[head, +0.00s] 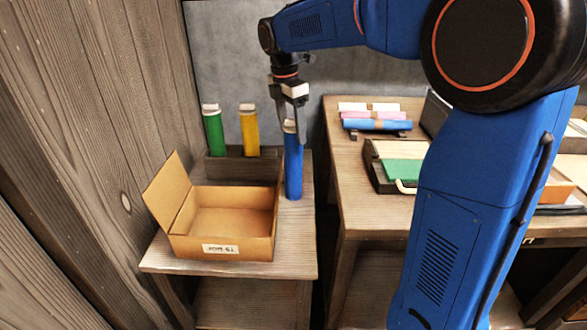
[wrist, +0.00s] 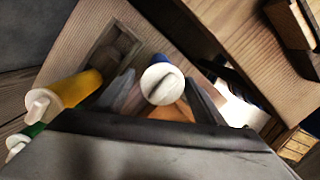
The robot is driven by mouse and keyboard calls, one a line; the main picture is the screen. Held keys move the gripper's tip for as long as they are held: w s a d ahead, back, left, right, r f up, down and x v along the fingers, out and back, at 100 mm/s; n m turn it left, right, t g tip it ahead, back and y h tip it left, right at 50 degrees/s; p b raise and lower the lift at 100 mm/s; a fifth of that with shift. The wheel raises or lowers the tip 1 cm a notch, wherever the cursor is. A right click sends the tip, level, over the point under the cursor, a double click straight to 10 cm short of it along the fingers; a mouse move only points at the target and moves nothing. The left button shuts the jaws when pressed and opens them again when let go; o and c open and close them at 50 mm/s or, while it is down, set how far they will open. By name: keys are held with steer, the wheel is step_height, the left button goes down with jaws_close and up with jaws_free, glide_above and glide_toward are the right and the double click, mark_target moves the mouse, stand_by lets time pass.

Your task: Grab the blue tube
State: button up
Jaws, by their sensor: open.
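The blue tube (head: 294,172) stands upright on the small wooden table, at the right side of the cardboard box. Its white cap (wrist: 161,83) shows in the wrist view between the two fingers, and most of its body is hidden there. My gripper (head: 291,118) points down at the top of the blue tube, its fingers open on either side of the cap. Whether a finger touches the tube I cannot tell.
A green tube (head: 214,133) and a yellow tube (head: 250,132) stand in a dark holder (head: 226,168) behind the open cardboard box (head: 196,248). A wooden wall (head: 95,120) rises at left. A second table (head: 362,205) at right bears rolls and trays.

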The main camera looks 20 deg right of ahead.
mark_target(295, 141)
steer(key=f, duration=0.2)
steer(key=d+f, duration=0.1)
steer(key=f, duration=0.1)
steer(key=shift+f, duration=0.4)
steer(key=shift+c, duration=0.4)
jaws_close()
